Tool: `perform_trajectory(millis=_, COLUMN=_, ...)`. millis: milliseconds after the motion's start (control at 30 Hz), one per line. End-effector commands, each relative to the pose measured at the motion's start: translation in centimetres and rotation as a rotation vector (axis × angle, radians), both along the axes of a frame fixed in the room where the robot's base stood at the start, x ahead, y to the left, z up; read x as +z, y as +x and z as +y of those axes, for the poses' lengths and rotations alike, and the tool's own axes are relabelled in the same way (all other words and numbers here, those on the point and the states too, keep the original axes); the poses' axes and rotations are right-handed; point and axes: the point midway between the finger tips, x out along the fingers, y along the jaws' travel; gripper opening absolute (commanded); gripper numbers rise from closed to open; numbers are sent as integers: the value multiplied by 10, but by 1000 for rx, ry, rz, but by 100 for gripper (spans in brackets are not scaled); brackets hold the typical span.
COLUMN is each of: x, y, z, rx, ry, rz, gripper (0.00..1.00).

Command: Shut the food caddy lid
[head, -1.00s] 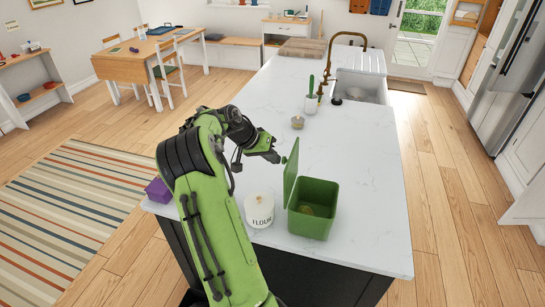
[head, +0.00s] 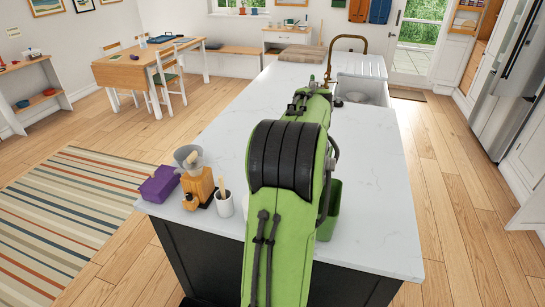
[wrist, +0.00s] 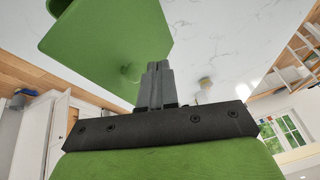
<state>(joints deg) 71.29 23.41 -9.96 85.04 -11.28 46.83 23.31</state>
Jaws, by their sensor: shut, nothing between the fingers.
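The green food caddy (head: 331,212) stands on the island counter, mostly hidden behind my arm in the head view; only a strip of its right side shows. Its lid is hidden there. In the wrist view, a flat green panel with rounded corners, which looks like the caddy lid (wrist: 105,45), fills the upper left. It has a small green knob on its face. My gripper (wrist: 158,68) is shut and empty, its fingertips overlapping the panel's right part in the picture. I cannot tell whether they touch it, or the lid's exact angle.
A purple box (head: 159,184), an orange grinder (head: 198,187) and a white utensil cup (head: 224,204) stand at the counter's near left. The sink (head: 362,90) is at the far end. The counter (head: 375,205) right of my arm is clear.

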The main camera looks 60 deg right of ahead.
Motion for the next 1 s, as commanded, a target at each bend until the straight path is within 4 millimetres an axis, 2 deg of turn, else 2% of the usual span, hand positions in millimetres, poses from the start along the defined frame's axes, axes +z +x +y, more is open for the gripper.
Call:
perform_trajectory(millis=33, x=-1, y=-11, z=-2, rx=-11, ry=8, rz=-43, gripper=0)
perform_trajectory(millis=100, x=-2, y=-21, z=-3, rx=-11, ry=19, rz=-108, gripper=0)
perform_trajectory(millis=500, x=-27, y=-69, z=-11, rx=-10, ry=81, rz=-488, gripper=0)
perform_trajectory(millis=800, x=-58, y=-93, z=-15, rx=-6, ry=118, rz=-749, gripper=0)
perform_trajectory(millis=1000, x=-77, y=-101, z=-16, rx=-2, ry=139, rz=-879, gripper=0)
